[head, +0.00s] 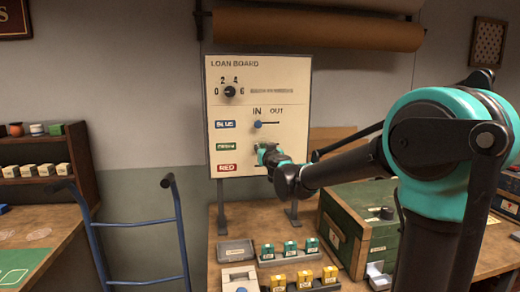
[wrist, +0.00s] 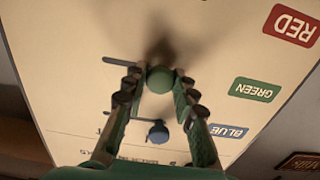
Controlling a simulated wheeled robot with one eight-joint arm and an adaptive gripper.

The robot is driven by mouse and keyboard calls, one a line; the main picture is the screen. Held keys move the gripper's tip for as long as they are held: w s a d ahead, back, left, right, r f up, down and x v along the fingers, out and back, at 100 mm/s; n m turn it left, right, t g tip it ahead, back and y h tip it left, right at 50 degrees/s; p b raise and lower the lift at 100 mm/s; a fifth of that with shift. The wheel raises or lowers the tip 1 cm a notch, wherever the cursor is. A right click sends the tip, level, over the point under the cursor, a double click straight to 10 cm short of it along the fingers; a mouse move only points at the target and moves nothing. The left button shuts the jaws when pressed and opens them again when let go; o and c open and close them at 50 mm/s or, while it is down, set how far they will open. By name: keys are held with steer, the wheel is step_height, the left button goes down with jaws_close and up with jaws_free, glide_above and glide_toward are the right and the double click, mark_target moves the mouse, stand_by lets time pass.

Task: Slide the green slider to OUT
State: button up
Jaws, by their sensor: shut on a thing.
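The loan board (head: 290,75) stands upright at the back of the bench, with IN and OUT marked above its slider rows. The green slider's round knob (wrist: 160,79) sits between my fingertips in the wrist view. Its dark slot (wrist: 121,61) shows to the left of the knob, on the OUT side; the knob is near the IN end. My gripper (wrist: 157,84) is shut on the green knob. In the head view my gripper (head: 266,154) is against the board, right of the green label (head: 228,147), and hides the knob.
The blue slider knob (head: 258,124) is at IN, one row above; it also shows in the wrist view (wrist: 157,132). A numbered dial (head: 230,92) sits at the board's upper left. A green chest (head: 360,226) stands right of the board, and small boxes (head: 290,247) stand below.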

steer(key=w+d, duration=0.1)
steer(key=d, duration=0.4)
steer(key=shift+w+d, duration=0.35)
steer(key=shift+d, duration=0.05)
steer(key=o, duration=1)
steer(key=shift+v, duration=4.55)
